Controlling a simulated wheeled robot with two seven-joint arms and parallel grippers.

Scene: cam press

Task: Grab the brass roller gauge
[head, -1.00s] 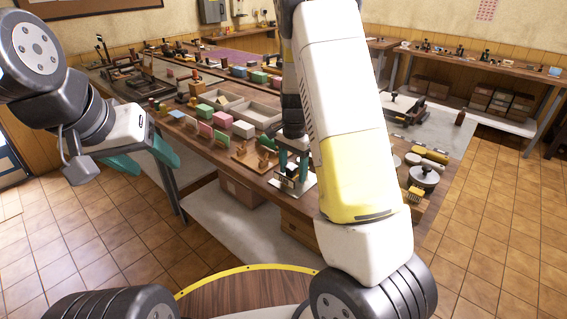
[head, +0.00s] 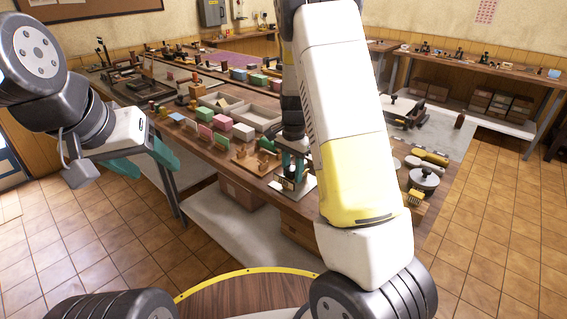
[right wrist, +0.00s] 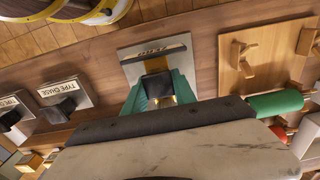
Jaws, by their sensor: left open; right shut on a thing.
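My left gripper (head: 150,163) is open and empty, held in the air left of the bench. My right gripper (head: 292,168) points down at a pale labelled plate (head: 305,186) near the bench's front edge. In the right wrist view the green fingers of this gripper (right wrist: 160,88) are shut on a small dark block with brass-coloured parts, which I take for the brass roller gauge (right wrist: 157,86). It is at the plate (right wrist: 140,72), whose label reads upside down. The fingers hide much of the gauge, and I cannot tell whether it still touches the plate.
A wooden board with wooden pieces (right wrist: 252,62) lies beside the plate. Other labelled plates (right wrist: 68,98) with dark blocks stand on the other side. A green cylinder (right wrist: 275,104) is close to my right gripper. Pink and green blocks (head: 243,132) and trays (head: 262,117) crowd the bench.

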